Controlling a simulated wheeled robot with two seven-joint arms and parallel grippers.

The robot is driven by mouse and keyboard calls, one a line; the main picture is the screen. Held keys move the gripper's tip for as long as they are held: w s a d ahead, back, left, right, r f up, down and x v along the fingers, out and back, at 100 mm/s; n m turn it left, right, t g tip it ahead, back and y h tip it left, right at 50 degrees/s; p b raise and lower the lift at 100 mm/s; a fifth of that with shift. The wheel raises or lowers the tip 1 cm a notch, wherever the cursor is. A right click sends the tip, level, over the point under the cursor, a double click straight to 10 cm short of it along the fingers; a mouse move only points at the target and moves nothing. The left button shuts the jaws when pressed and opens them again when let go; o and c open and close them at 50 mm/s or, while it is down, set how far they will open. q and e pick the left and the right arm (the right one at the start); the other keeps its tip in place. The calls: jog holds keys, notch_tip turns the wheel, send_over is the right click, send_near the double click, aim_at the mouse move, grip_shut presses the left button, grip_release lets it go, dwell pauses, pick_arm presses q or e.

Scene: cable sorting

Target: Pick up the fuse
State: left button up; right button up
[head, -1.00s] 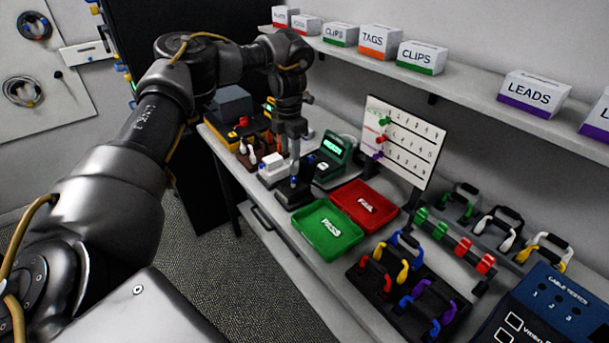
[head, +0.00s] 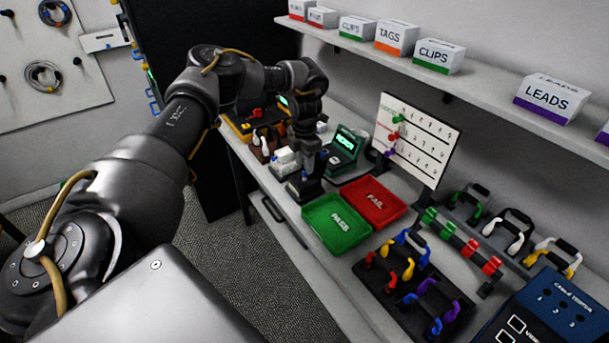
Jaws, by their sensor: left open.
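My left arm reaches in from the left, and its gripper (head: 305,175) points down over the bench, left of the green PASS tray (head: 337,225). The gripper is open, with its fingertips low at a small black block (head: 303,192). I cannot make out a fuse for certain; it is too small or hidden by the gripper. My right gripper is out of view.
A red FAIL tray (head: 375,201) lies beside the PASS tray. A device with a lit green screen (head: 345,145) stands behind the gripper. A rack of coloured cables (head: 400,290), a numbered board (head: 420,140) and a blue cable tester (head: 550,310) are to the right.

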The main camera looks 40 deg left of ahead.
aim_at(304, 172)
pick_arm(q)
notch_tip(304, 172, down, 3)
jog(key=shift+f+p, duration=0.15)
jog(key=shift+p, duration=0.15)
grip_shut()
